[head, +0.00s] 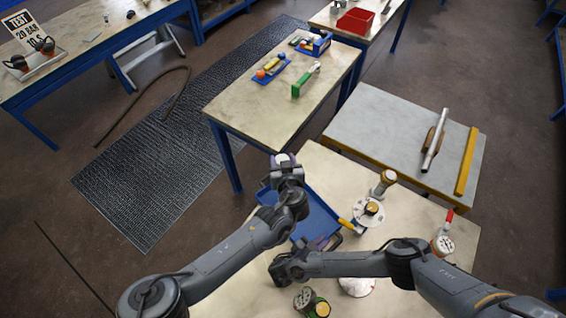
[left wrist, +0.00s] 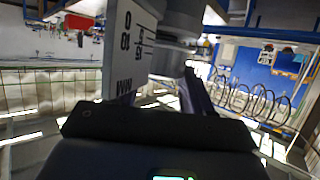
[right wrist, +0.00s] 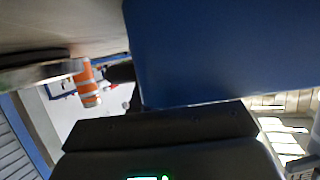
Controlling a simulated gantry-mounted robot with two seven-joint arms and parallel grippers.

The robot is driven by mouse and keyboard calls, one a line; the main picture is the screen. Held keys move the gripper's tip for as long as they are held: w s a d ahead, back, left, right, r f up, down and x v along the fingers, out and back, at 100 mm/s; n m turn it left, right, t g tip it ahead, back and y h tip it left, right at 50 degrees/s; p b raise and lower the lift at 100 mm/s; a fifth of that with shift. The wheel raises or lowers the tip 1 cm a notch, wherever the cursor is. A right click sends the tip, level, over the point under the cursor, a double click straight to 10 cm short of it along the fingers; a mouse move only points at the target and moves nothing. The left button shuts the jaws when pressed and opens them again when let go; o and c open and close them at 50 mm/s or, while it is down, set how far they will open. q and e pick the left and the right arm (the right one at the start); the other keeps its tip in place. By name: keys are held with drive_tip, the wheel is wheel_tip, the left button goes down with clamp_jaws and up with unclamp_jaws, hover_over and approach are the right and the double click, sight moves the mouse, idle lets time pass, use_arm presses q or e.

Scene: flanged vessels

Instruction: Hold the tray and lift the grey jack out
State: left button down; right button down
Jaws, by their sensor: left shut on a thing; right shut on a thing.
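The blue tray (head: 318,216) is on the near table, partly hidden by my arms. My left gripper (head: 284,168) is at its far left corner, shut on the grey jack (head: 282,158), whose pale round top shows. In the left wrist view the jack (left wrist: 131,45) is a grey body with a white scale plate between the fingers. I cannot tell how far its base is above the tray. My right gripper (head: 320,243) is shut on the tray's near side. In the right wrist view the tray's blue wall (right wrist: 225,50) fills the upper right.
Right of the tray stand a flanged vessel (head: 369,210) and a brass-coloured fitting (head: 384,182). Gauges (head: 443,244) lie near the right edge and beside my right forearm (head: 304,298). A grey-topped bench (head: 390,135) and another table (head: 250,105) stand beyond.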

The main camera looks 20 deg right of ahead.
use_arm(q)
drive_tip(key=shift+r, duration=0.1)
use_arm(e)
drive_tip(key=c, duration=1.1)
unclamp_jaws()
drive_tip(key=shift+a, duration=0.15)
